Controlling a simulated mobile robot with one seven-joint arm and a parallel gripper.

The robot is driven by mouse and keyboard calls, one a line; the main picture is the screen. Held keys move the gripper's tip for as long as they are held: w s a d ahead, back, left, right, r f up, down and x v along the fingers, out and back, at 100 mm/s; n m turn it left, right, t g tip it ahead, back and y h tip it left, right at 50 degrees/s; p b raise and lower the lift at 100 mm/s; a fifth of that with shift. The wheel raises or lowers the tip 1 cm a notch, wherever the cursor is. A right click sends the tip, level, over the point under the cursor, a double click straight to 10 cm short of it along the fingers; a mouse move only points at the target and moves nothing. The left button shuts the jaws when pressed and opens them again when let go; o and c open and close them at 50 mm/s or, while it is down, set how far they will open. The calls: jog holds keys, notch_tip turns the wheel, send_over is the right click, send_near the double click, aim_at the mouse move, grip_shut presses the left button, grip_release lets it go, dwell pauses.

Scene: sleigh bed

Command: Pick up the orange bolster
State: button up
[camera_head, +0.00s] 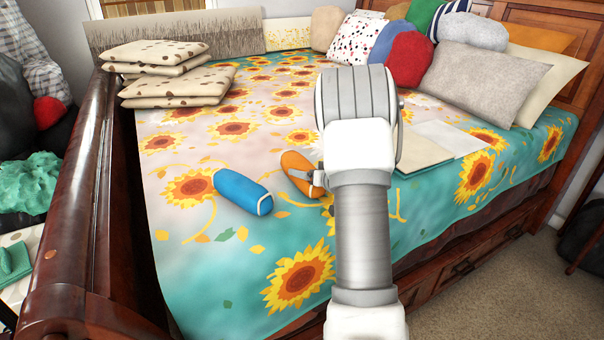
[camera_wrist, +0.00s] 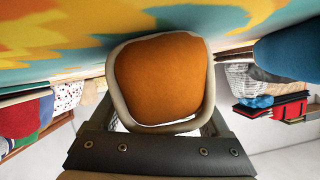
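The orange bolster (camera_head: 297,165) lies on the sunflower bedspread near the middle of the bed, partly covered by my arm. In the wrist view its round orange end (camera_wrist: 160,78) with pale piping fills the space in front of the palm. My gripper (camera_head: 312,181) is at the bolster, with one finger across its near side and the rest hidden behind my wrist. In the wrist view, parts of the fingers show close along both sides of the bolster. I cannot tell whether they press on it.
A blue bolster (camera_head: 242,191) lies just left of the orange one. Folded spotted cushions (camera_head: 178,87) are at the far left. The wooden footboard (camera_head: 81,192) stands at left. The bed's near part is clear.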

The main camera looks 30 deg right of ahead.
jog(key=c, duration=1)
